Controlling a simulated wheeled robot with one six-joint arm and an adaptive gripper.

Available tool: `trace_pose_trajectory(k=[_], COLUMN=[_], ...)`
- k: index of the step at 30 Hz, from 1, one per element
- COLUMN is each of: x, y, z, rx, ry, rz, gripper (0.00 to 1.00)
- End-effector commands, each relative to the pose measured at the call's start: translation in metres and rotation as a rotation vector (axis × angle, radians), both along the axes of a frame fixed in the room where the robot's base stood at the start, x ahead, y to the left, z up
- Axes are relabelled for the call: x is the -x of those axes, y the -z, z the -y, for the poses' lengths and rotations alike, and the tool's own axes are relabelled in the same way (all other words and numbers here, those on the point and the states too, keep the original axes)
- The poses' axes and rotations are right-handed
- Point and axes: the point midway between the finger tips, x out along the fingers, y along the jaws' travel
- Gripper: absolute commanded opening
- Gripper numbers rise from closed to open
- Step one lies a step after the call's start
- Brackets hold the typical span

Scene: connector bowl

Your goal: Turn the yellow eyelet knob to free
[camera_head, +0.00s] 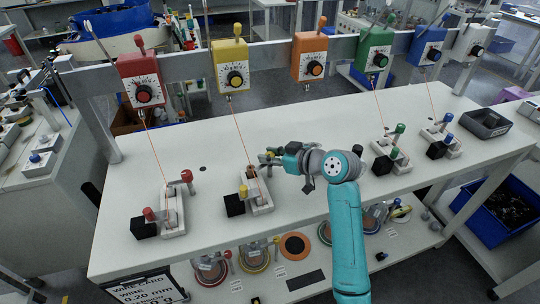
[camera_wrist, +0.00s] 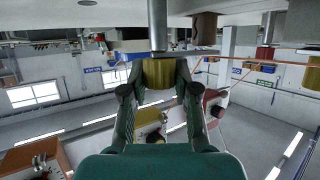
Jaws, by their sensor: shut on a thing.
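The yellow tensioner box (camera_head: 229,65) hangs on the rail, and an orange wire runs down from it to a white fixture (camera_head: 258,203) on the bench. A smaller yellow knob (camera_head: 243,190) stands on the fixture's left side. My gripper (camera_head: 269,157) reaches in from the right just above the fixture. In the wrist view my gripper's two fingers (camera_wrist: 158,90) close from both sides on a yellow knob (camera_wrist: 158,73) with a grey metal post (camera_wrist: 157,25). In the head view the held knob is mostly hidden by the fingers, and its turn angle cannot be told.
A similar fixture with red knobs (camera_head: 171,210) stands to the left. Fixtures with green (camera_head: 391,155) and blue (camera_head: 441,140) knobs stand to the right. A black block (camera_head: 234,205) sits beside the yellow fixture. A dark tray (camera_head: 484,123) lies at the bench's right end.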

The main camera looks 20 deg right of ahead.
Motion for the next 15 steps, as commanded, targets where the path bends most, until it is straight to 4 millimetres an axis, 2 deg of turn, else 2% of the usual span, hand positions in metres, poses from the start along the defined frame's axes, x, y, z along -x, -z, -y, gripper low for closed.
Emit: trace_pose_trajectory(k=[6, 15], x=[-0.0011, -0.0005], y=[-0.0006, 0.0002], z=[0.0013, 0.0005], rx=[-0.001, 0.000], ry=[-0.140, -0.252], rz=[0.000, -0.001], gripper=[0.00, 0.00])
